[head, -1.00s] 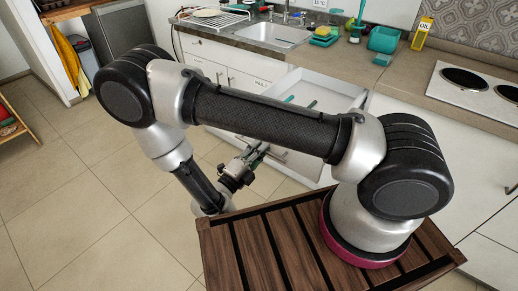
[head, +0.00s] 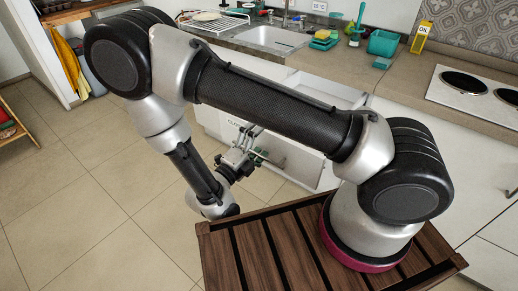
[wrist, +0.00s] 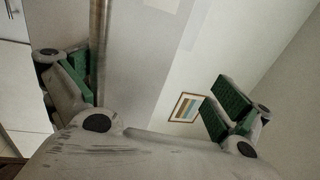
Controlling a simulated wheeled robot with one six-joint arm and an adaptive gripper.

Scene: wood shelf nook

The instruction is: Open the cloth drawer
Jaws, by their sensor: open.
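A white drawer front with a label starting "CLO" (head: 236,122) shows in the head view below my arm, largely hidden by it. My gripper (head: 246,146) is close in front of the white drawer fronts, low beside the cabinet. In the wrist view my gripper (wrist: 153,92) is open, its green-padded fingers wide apart. A metal bar handle (wrist: 99,45) runs upright in that view, between the fingers and close beside the left one. I cannot tell whether that finger touches it. Nothing is held between the pads.
A white drawer (head: 325,90) stands pulled out under the counter (head: 350,60), partly behind my arm. A sink (head: 270,38), a green container (head: 383,43) and a hob (head: 475,88) are on the counter. The tiled floor (head: 85,190) at left is clear.

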